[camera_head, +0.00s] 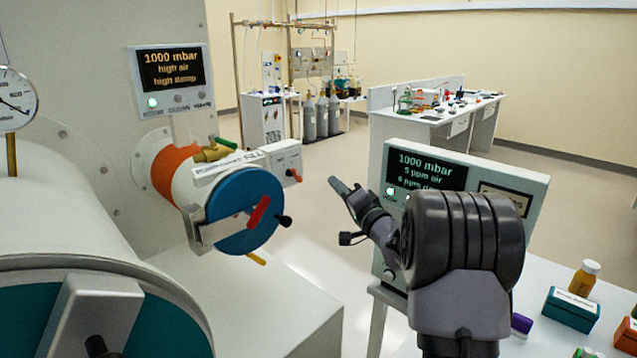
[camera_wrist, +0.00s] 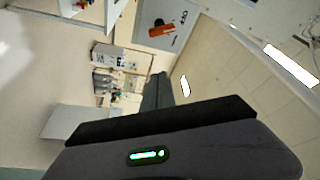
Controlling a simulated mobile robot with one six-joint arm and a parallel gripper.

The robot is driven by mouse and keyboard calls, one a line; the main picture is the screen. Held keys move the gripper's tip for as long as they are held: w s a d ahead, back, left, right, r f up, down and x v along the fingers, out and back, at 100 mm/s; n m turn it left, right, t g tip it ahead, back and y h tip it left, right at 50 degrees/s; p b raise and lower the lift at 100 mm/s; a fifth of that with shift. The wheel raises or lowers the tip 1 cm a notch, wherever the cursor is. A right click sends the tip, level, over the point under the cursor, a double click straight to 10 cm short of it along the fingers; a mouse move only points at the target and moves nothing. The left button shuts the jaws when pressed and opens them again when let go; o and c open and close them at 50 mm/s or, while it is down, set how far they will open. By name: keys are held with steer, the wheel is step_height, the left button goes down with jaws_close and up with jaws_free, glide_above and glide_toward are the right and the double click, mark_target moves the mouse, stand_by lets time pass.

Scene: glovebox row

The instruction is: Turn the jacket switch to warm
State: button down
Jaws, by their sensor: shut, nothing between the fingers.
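A white switch box (camera_head: 280,157) with a red knob (camera_head: 294,175) sits at the right of the small antechamber cylinder in the head view; I take it to be the jacket switch, but its markings are too small to read. A pale plate with a red-orange lever (camera_wrist: 162,30) shows at the top of the wrist view, likely the same switch. My gripper (camera_head: 338,187) is shut and empty, to the right of the red knob and apart from it, pointing up and left. Its dark fingers also show in the wrist view (camera_wrist: 158,90).
The antechamber's blue round door (camera_head: 240,215) has a red handle and a black knob, below the switch box. A display panel (camera_head: 465,190) stands right behind my arm. A bench at right holds an amber bottle (camera_head: 584,278) and a teal box (camera_head: 571,309).

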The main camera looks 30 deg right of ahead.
mark_target(297, 176)
steer(key=w+a+b, duration=0.4)
steer(key=w, duration=0.3)
steer(key=shift+w+f, duration=0.2)
steer(key=shift+w, duration=0.15)
steer(key=shift+w+a, duration=0.1)
